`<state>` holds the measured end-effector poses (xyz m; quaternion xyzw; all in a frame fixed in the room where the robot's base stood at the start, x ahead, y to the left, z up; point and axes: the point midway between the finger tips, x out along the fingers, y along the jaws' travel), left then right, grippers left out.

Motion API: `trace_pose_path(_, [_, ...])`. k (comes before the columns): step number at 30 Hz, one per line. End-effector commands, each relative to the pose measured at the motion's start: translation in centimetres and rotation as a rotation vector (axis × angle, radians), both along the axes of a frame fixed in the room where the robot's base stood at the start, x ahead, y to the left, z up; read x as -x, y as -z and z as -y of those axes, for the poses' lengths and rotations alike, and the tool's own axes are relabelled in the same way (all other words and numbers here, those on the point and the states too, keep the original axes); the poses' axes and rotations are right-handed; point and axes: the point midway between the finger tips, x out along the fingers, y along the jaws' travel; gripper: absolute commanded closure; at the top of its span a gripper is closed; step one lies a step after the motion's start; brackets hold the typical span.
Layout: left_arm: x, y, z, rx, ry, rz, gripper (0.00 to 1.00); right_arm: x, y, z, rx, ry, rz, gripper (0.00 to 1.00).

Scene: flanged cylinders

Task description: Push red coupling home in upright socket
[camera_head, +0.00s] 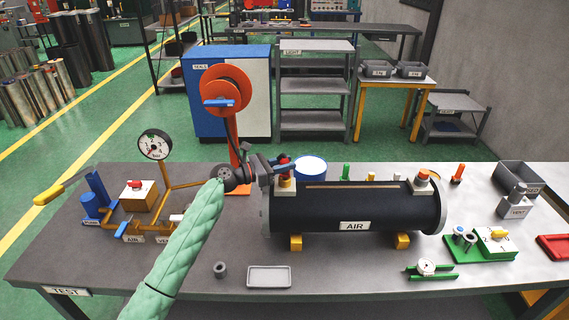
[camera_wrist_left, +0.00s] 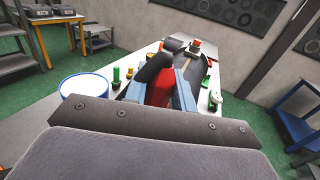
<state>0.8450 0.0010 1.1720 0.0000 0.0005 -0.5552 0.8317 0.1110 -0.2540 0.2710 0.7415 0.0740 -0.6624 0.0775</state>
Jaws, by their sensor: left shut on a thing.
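My left gripper (camera_head: 282,166) is at the left end of the black cylinder marked AIR (camera_head: 385,208). It is shut on the red coupling (camera_head: 284,160), which also shows between the blue-grey fingers in the left wrist view (camera_wrist_left: 160,90). An upright yellow-orange socket (camera_head: 287,183) on a pale base stands on top of the cylinder, directly below the coupling. The fingers partly hide the coupling's lower end, so I cannot tell whether it touches the socket or how deep it sits. My right gripper is in neither view.
Another upright fitting (camera_head: 422,180) stands at the cylinder's right end. A blue-rimmed round container (camera_head: 310,168) stands behind the cylinder. A gauge (camera_head: 155,145) on yellow piping is at the left.

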Motion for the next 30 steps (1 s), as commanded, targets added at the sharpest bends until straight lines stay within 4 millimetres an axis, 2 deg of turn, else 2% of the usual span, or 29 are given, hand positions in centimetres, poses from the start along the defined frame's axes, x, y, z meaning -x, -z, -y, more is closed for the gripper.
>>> trace_pose_path(27, [0.00, 1.02, 0.01, 0.000, 0.000, 0.000, 0.99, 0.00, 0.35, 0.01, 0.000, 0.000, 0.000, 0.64])
trace_pose_path(28, [0.00, 1.02, 0.01, 0.000, 0.000, 0.000, 0.70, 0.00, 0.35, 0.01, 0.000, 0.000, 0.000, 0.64])
trace_pose_path(30, [0.00, 1.01, 0.01, 0.000, 0.000, 0.000, 0.57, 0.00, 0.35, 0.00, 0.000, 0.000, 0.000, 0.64])
